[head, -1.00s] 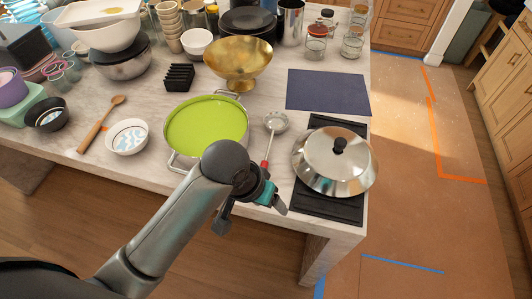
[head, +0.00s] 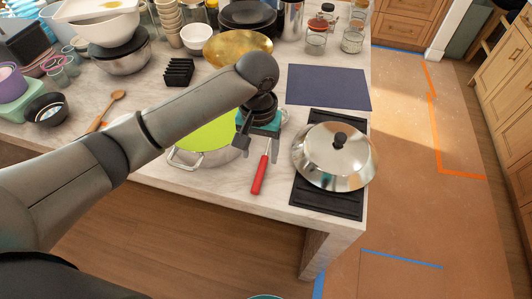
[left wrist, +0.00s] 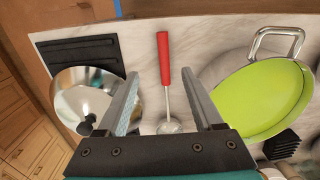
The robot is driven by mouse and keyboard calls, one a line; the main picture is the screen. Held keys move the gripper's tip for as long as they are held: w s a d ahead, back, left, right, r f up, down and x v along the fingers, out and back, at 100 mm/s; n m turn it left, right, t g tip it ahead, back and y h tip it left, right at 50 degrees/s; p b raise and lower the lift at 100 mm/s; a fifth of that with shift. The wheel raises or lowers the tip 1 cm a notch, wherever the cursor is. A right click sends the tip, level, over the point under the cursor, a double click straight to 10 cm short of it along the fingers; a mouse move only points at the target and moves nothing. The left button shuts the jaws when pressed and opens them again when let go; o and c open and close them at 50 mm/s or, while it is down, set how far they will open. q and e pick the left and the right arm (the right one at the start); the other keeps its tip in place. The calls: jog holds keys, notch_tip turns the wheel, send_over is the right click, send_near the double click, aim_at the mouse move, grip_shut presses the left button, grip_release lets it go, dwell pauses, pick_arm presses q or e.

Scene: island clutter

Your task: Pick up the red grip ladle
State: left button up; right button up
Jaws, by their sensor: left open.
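The ladle has a red grip (head: 260,175) pointing toward the counter's front edge. It lies on the counter between the green pot and the lidded steel pan. My left gripper (head: 258,143) is open above the ladle and hides its bowl and upper handle in the head view. In the left wrist view the red grip (left wrist: 164,58) lies between the spread fingers (left wrist: 160,80), with nothing held. The ladle's metal bowl (left wrist: 170,126) shows nearer the gripper base, partly hidden by it. My right gripper is not seen.
The green pot (head: 200,160) with metal handles stands close on the left, partly behind my arm. The domed steel lid (head: 335,160) sits on a black rack (head: 325,205) at right. A gold bowl (head: 228,47) stands behind. A dark blue mat (head: 328,87) is bare.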

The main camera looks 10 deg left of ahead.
pick_arm(q)
send_over(258, 179)
jog(key=f, duration=0.6)
jog(key=shift+d+f+b, duration=0.3)
jog(key=shift+d+f, duration=0.05)
jog(key=f, duration=0.4)
jog(key=shift+a, duration=0.4)
jog(key=shift+f+b, duration=0.3)
jog(key=shift+f, duration=0.35)
jog(key=shift+c, duration=0.3)
grip_shut()
